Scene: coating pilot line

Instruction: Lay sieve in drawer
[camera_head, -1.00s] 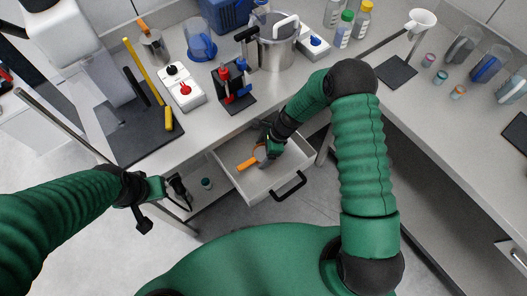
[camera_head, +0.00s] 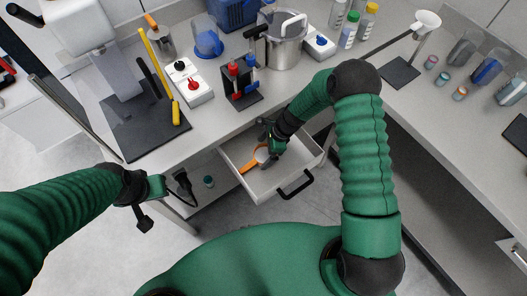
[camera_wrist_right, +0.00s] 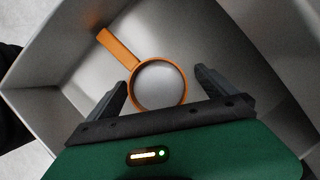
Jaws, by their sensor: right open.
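The sieve (camera_wrist_right: 118,48) is orange with a round mesh and a flat handle. In the right wrist view it lies on the bottom of the drawer (camera_wrist_right: 215,40), its handle toward the upper left. In the head view the sieve (camera_head: 250,163) shows in the open drawer (camera_head: 285,180), partly hidden by my right gripper. My right gripper (camera_wrist_right: 160,88) is open, its two fingers on either side of the sieve's ring without visibly gripping it. My left gripper (camera_head: 183,188) is left of the drawer, away from it; its finger state is not clear.
The drawer has a black handle (camera_head: 296,187) at its front. Above it the bench (camera_head: 200,125) carries a red-and-blue stand (camera_head: 240,82), a steel pot (camera_head: 282,42) and a white switch box (camera_head: 190,84).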

